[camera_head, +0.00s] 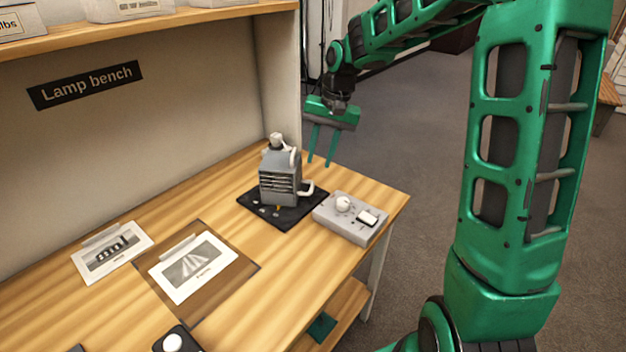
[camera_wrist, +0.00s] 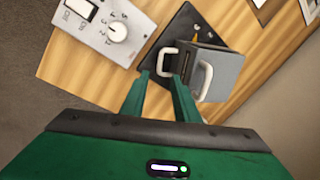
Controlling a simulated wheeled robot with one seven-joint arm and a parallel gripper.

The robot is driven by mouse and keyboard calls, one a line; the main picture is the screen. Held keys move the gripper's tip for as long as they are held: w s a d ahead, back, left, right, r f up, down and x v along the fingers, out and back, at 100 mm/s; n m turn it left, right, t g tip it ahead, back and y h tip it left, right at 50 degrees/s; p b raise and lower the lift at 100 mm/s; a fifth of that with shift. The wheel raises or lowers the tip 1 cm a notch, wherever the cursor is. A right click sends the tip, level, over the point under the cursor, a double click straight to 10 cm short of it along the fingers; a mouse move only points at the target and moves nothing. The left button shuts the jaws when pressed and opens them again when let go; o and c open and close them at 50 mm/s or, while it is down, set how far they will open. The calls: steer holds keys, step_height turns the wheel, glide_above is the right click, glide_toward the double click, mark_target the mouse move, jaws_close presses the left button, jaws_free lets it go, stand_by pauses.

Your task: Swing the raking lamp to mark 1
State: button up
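The raking lamp (camera_head: 280,178) is a grey vented housing standing on a square black base plate (camera_head: 247,203). It also shows in the wrist view (camera_wrist: 222,72). A white looped handle (camera_head: 307,189) sticks out low on its right side; in the wrist view the handle (camera_wrist: 163,60) lies just beyond my fingertips. A small orange pointer (camera_wrist: 195,37) shows at the lamp's foot, with pale marks on the plate too small to read. My gripper (camera_head: 319,163) is open and empty, its fingers pointing down above and right of the handle, apparently apart from it.
A grey control box (camera_head: 350,218) with a white dial (camera_wrist: 117,32) and a rocker switch stands right of the lamp, near the bench's edge. Two printed cards (camera_head: 193,266) and a white-knobbed black block (camera_head: 173,341) lie on the wooden bench. A shelf (camera_head: 150,29) overhangs the back.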

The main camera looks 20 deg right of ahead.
mark_target(312, 186)
steer(key=x, duration=0.8)
steer(key=shift+f, duration=0.15)
steer(key=shift+c, duration=0.3)
jaws_close()
